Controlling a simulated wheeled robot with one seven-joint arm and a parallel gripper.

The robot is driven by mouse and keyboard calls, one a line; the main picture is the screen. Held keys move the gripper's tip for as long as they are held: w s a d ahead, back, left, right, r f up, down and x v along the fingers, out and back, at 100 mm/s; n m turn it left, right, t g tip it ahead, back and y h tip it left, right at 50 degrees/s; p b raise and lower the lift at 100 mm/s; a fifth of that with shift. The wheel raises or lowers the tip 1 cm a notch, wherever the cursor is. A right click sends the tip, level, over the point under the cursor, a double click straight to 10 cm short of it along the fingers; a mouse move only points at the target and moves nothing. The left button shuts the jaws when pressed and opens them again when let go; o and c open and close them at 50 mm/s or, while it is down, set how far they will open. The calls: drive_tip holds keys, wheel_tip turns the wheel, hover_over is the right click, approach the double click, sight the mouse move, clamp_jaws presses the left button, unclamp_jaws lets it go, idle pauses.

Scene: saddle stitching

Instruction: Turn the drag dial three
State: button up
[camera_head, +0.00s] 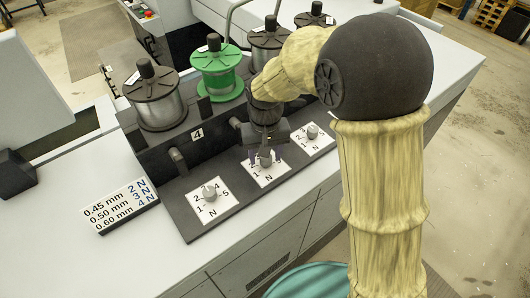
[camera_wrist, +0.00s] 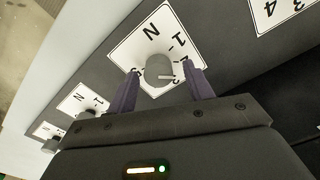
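Several grey drag dials stand on white numbered plates along a dark sloping panel. In the head view I see a left dial (camera_head: 210,193), a middle dial (camera_head: 265,161) and a right dial (camera_head: 312,132). My gripper (camera_head: 265,156) points down at the middle dial, its fingers on either side. In the wrist view that dial (camera_wrist: 158,70) sits between the two purple fingertips of my gripper (camera_wrist: 163,74). The fingers are apart, with gaps beside the knob; contact is not clear. A pale line marks the knob's face. Two more dials (camera_wrist: 88,112) show at lower left in the wrist view.
A sign (camera_head: 118,205) lists 0.45, 0.50 and 0.60 mm with 2 N, 3 N and 4 N. Wire spools, including a green one (camera_head: 218,68), stand behind the dials. A small label "4" (camera_head: 197,134) is on the dark housing. The white counter front is clear.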

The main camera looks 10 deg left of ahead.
drive_tip(key=shift+r, duration=0.1)
wheel_tip(320, 180, up, 17)
drive_tip(key=b, duration=0.3)
drive_tip(key=shift+d, duration=0.1)
idle(0.5)
drive_tip(key=d+f+m+t+b, duration=0.1)
drive_tip(key=d+f+m, duration=0.1)
drive_tip(key=d+f, duration=0.95)
drive_tip(key=s+d+f+m, duration=0.1)
drive_tip(key=s+d+f, duration=0.3)
drive_tip(key=d, duration=0.3)
drive_tip(key=s+d+f+m+t+b, duration=0.1)
drive_tip(key=s+d+f+m, duration=0.1)
drive_tip(key=d, duration=0.5)
wheel_tip(320, 180, down, 3)
drive_tip(key=shift+s+d+r+t, duration=0.15)
drive_tip(key=shift+s+t, duration=0.15)
drive_tip(key=shift+s, duration=0.6)
